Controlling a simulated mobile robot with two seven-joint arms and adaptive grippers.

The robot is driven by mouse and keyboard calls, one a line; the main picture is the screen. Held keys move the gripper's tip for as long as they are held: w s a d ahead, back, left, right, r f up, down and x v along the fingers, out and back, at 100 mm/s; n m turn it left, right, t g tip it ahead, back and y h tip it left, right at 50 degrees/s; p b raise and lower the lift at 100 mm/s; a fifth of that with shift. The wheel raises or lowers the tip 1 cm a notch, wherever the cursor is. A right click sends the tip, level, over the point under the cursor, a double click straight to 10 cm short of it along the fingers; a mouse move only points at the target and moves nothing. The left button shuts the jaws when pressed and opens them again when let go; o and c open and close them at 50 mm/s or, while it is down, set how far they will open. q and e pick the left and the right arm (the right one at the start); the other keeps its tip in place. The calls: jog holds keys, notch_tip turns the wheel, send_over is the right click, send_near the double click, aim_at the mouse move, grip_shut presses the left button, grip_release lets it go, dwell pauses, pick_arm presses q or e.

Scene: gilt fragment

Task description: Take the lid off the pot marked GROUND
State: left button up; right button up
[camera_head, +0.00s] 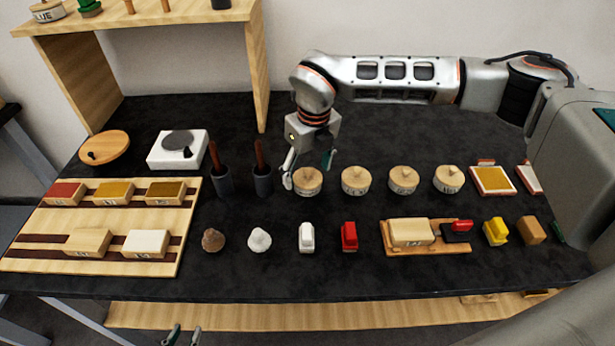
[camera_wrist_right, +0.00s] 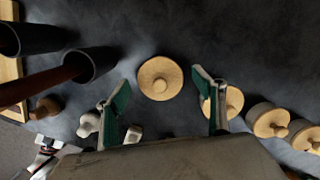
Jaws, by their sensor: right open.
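Several round pots with pale wooden lids and knobs stand in a row; their front labels are too small to read, so I cannot tell which is marked GROUND. My right gripper (camera_head: 309,169) is open just above and behind the leftmost pot (camera_head: 307,181). In the right wrist view that pot's lid (camera_wrist_right: 160,78) shows between the open fingers (camera_wrist_right: 162,98), slightly beyond the tips and apart from them. The other lidded pots (camera_head: 355,181), (camera_head: 403,180), (camera_head: 449,179) stand to its right. My left gripper (camera_head: 183,337) is open and empty at the bottom edge, below the table front.
Two dark cups (camera_head: 222,181) with brown handles stand close left of the leftmost pot. A wooden rack (camera_head: 190,225) with blocks lies at left. Small items, including a red one (camera_head: 349,236), line the front. A wooden shelf (camera_head: 258,70) stands behind left.

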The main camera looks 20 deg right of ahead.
jog(key=c, duration=1)
